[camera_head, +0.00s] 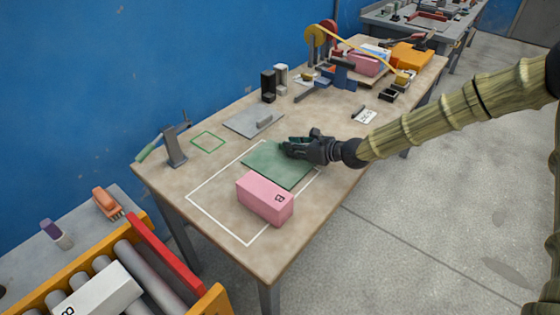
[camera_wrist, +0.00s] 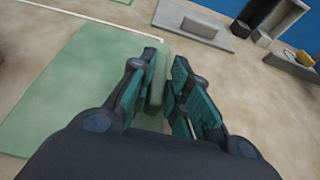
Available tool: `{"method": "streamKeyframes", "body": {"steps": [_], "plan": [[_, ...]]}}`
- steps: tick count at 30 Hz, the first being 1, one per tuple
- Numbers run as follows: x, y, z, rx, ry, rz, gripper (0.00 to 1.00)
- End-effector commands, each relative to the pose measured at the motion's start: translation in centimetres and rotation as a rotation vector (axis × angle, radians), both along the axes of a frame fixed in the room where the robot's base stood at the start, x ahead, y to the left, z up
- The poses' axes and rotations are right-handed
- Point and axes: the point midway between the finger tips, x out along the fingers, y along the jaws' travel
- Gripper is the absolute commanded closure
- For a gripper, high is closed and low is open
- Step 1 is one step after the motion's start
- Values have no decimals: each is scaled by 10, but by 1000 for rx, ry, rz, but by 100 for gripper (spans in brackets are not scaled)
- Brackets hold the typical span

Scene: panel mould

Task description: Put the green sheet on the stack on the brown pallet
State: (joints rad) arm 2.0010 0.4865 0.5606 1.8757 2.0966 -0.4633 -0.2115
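The green sheet (camera_head: 275,165) lies flat on the workbench, partly inside a white outline; it also shows in the wrist view (camera_wrist: 65,95). A raised green strip (camera_wrist: 158,78) stands along its edge. My gripper (camera_head: 290,149) is low at the sheet's far right side. In the wrist view my gripper (camera_wrist: 165,65) has its teal-padded fingers apart, one on each side of the strip; whether either touches it is hard to tell. I cannot clearly make out the brown pallet or its stack; a pink block (camera_head: 365,64) and flat pieces lie at the bench's far end.
A pink box (camera_head: 265,198) stands against the sheet's near side. A grey plate with a block (camera_head: 252,121) lies behind the sheet. A grey upright stand (camera_head: 175,147) is at the left, and a tape reel (camera_head: 316,38) is farther back.

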Motion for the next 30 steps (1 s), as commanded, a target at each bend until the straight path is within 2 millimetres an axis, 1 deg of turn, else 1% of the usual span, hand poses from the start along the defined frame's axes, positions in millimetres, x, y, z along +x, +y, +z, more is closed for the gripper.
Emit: {"method": "streamKeyframes", "body": {"steps": [1, 2, 14, 20, 25, 27, 30], "plan": [[0, 0, 0, 0, 0, 0, 97], [0, 0, 0, 0, 0, 0, 100], [0, 0, 3, 0, -2, -1, 100], [1, 0, 17, 0, -4, 0, 100], [1, 0, 37, -1, -4, 1, 100], [-3, -14, 35, 1, 0, -4, 100], [-9, -29, 38, 2, -2, -3, 100]]}}
